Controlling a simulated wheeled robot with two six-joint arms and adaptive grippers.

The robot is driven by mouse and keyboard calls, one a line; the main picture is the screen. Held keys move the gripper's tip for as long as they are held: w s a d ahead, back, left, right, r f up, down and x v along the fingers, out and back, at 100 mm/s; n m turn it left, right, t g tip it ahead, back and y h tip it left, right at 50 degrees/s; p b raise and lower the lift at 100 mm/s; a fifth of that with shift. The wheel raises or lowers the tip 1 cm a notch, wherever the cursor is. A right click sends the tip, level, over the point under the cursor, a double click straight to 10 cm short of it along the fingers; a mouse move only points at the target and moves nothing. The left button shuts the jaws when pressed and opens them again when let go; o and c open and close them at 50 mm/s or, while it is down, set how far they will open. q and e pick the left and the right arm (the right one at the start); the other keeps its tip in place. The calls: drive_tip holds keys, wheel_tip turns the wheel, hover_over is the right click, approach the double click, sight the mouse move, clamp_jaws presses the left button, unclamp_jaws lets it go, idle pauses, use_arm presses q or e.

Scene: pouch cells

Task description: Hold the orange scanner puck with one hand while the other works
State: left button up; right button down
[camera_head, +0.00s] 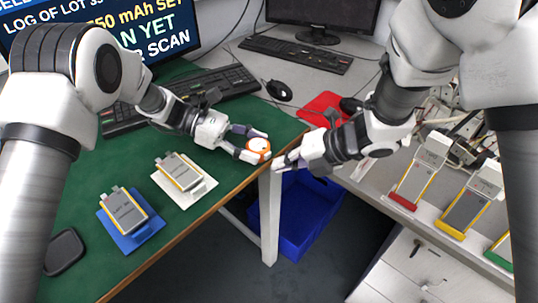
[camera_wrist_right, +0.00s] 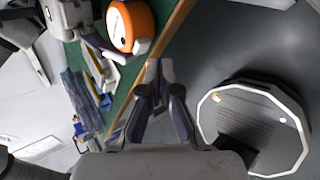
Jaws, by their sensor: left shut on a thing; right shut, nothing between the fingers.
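The orange scanner puck (camera_head: 259,146) with a white face is held at the green table's right edge. My left gripper (camera_head: 256,151) is shut on it. The puck also shows at the top of the right wrist view (camera_wrist_right: 139,22), with part of my left gripper beside it. My right gripper (camera_head: 279,164) is shut and empty, just right of and slightly below the puck, apart from it. Its closed fingers show in the right wrist view (camera_wrist_right: 157,72). One pouch cell (camera_head: 124,209) lies on a blue holder (camera_head: 139,237); another (camera_head: 180,172) lies on a white holder (camera_head: 205,190).
A blue bin (camera_head: 306,225) stands on the floor below the gap between tables. Red (camera_head: 402,202), yellow (camera_head: 450,231) and green (camera_head: 497,258) holders line the right bench. A red mat (camera_head: 322,107), mouse (camera_head: 279,90) and keyboards lie behind. A monitor (camera_head: 150,25) stands back left.

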drive_tip(key=shift+a, duration=0.1)
idle(0.6)
drive_tip(key=shift+w+a, duration=0.2)
drive_tip(key=shift+w, duration=0.1)
drive_tip(key=shift+w+a, duration=0.3)
idle(0.6)
idle(0.4)
drive_tip(key=shift+s+d, duration=0.6)
drive_tip(key=shift+d, duration=0.1)
drive_tip(key=s+d, duration=0.3)
drive_tip(key=shift+s+d, duration=0.15)
drive_tip(key=shift+s, duration=0.1)
idle(0.5)
